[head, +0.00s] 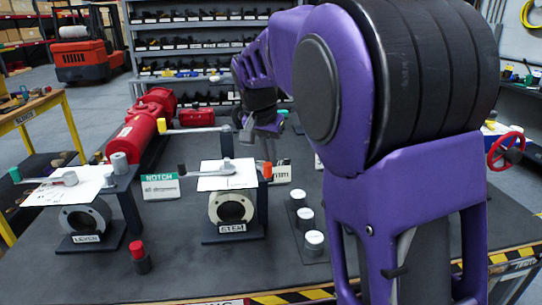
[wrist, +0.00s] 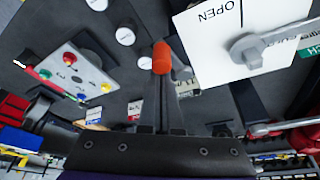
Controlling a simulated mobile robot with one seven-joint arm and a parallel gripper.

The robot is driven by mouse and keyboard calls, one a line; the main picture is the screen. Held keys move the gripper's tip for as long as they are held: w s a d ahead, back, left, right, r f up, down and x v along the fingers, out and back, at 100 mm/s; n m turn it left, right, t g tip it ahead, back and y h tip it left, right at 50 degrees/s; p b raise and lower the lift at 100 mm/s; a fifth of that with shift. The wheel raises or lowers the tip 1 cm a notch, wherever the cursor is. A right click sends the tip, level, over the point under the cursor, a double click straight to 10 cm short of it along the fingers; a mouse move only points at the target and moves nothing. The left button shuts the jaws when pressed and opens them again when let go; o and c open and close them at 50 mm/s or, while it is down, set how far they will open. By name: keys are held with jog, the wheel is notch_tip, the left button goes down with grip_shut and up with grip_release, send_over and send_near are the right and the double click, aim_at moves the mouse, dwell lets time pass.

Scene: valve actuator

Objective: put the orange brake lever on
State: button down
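The orange brake lever shows its orange end below my gripper in the head view (head: 267,171) and at the upper middle of the wrist view (wrist: 161,58). My gripper (head: 266,142) is over the right side of the STEM stand, its fingers pointing down. In the wrist view the narrow grey fingers (wrist: 165,95) lie close together and meet the orange end, so it appears shut on the lever. The rest of the lever is hard to tell from the fingers. The STEM stand (head: 231,230) has a white top plate (head: 228,182) marked OPEN in the wrist view (wrist: 205,40), with a grey lever across it.
The LEVER stand (head: 87,225) is at left, with a red knob (head: 137,250) in front. Several white-topped cylinders (head: 305,214) stand right of the STEM stand. A red actuator (head: 145,125) and NOTCH sign (head: 160,186) are behind. Bare mat lies at front.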

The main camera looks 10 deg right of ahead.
jog(key=shift+w+d+p, duration=0.2)
jog(key=shift+w+p, duration=0.3)
jog(key=shift+w, duration=0.3)
jog(key=p+v, duration=0.2)
jog(key=v, duration=1.5)
jog(key=shift+r, duration=0.15)
jog(key=shift+s+a, duration=0.1)
